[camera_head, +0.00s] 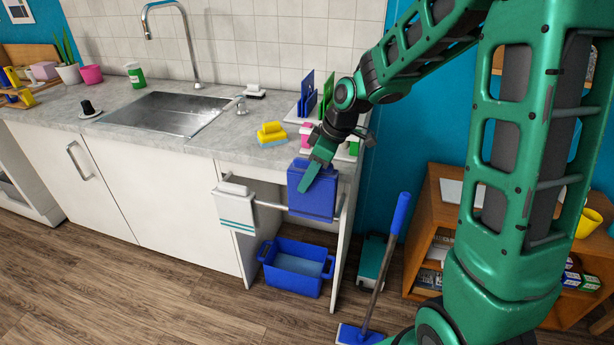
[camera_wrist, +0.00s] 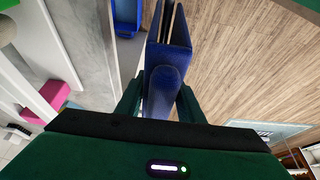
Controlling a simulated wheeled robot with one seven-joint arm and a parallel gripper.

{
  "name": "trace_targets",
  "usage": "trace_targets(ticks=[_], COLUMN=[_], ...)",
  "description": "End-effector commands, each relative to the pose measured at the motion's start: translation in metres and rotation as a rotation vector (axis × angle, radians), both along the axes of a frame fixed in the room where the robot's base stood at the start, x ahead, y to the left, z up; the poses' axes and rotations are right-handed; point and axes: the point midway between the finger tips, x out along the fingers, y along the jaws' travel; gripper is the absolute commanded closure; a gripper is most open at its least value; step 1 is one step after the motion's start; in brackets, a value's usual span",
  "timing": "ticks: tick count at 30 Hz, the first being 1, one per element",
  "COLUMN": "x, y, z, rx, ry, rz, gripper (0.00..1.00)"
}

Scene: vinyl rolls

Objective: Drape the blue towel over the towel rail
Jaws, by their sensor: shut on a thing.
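The blue towel (camera_head: 312,198) is folded double and hangs upright at the right part of the towel rail (camera_head: 273,206), under the counter edge. Its top stands above the rail's line, and its lower part covers a stretch of the rail. I cannot tell whether the rail lies between its two halves. My gripper (camera_head: 309,184) reaches down to the towel from above and is shut on it. In the wrist view the towel (camera_wrist: 168,58) sticks out from between the two fingers (camera_wrist: 160,98), with a gap between its halves at the far end.
A white striped towel (camera_head: 237,212) hangs on the rail's left part. A blue tub (camera_head: 293,283) stands on the floor below. A blue-handled mop (camera_head: 385,265) leans at the right. A yellow sponge (camera_head: 271,132) and racks sit on the counter (camera_head: 215,145).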

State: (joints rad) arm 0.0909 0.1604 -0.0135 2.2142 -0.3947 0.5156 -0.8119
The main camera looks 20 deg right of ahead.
Motion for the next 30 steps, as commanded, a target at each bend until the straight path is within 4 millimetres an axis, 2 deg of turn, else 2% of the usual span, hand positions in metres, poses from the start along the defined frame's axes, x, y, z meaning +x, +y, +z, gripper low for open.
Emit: trace_targets(ticks=[8, 30], x=[-0.001, -0.001], y=[-0.001, -0.002], z=[-0.003, -0.035], rx=[-0.001, -0.001], ry=[0.003, 0.004], rz=[-0.002, -0.003], gripper=[0.90, 0.90])
